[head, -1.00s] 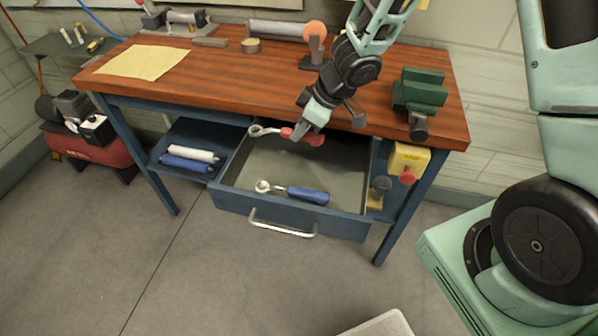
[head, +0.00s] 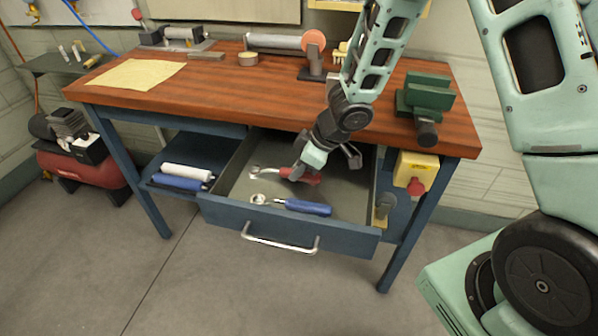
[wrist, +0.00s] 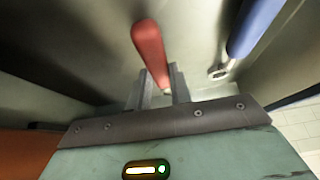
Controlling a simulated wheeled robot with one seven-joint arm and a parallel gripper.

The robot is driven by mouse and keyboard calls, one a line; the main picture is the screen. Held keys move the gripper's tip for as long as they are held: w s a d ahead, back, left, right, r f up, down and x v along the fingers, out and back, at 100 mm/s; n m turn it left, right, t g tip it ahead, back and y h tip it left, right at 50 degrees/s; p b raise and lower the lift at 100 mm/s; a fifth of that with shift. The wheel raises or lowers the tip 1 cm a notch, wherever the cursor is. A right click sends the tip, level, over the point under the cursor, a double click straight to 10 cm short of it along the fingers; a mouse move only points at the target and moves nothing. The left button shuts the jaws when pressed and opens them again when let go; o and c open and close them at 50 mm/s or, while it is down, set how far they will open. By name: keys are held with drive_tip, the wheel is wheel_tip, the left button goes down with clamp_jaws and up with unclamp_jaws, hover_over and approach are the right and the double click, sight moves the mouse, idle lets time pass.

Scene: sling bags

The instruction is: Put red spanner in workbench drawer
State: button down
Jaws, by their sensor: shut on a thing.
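The red spanner (head: 312,179) has a red handle and a metal ring end, and is inside the open workbench drawer (head: 345,228). My gripper (head: 298,174) is shut on it, low between the drawer's walls. In the wrist view the red handle (wrist: 150,48) sticks out beyond my gripper's fingers (wrist: 160,88). Part of the spanner is hidden by my gripper. I cannot tell whether the spanner touches the drawer floor.
A blue-handled spanner (head: 305,207) lies near the drawer's front; it also shows in the wrist view (wrist: 253,28). The wooden worktop (head: 240,95) overhangs the drawer's back. A green vise (head: 425,97) stands on the right. White and blue rolls (head: 187,173) lie on the left shelf.

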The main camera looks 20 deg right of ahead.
drive_tip(key=shift+r, duration=0.1)
drive_tip(key=c, duration=1.3)
unclamp_jaws()
drive_tip(key=shift+o, duration=0.2)
drive_tip(key=s+d+r+m+t+h+p, duration=0.1)
drive_tip(key=s+r+p, duration=0.15)
drive_tip(key=r, duration=0.55)
drive_tip(key=s+r+h+p, duration=0.1)
drive_tip(key=s+r+p, duration=0.1)
drive_tip(key=r+p, duration=0.35)
drive_tip(key=s+a+r+m+g+h, duration=0.1)
drive_tip(key=s+a+r+g, duration=0.1)
drive_tip(key=s, duration=0.9)
drive_tip(key=s+a+r+m+g+h+b, duration=0.1)
drive_tip(key=s+a+r, duration=0.4)
drive_tip(key=s, duration=0.6)
wheel_tip(320, 180, up, 2)
drive_tip(key=shift+s+a+g, duration=0.15)
drive_tip(key=shift+s+g, duration=0.05)
drive_tip(key=shift+g, duration=0.5)
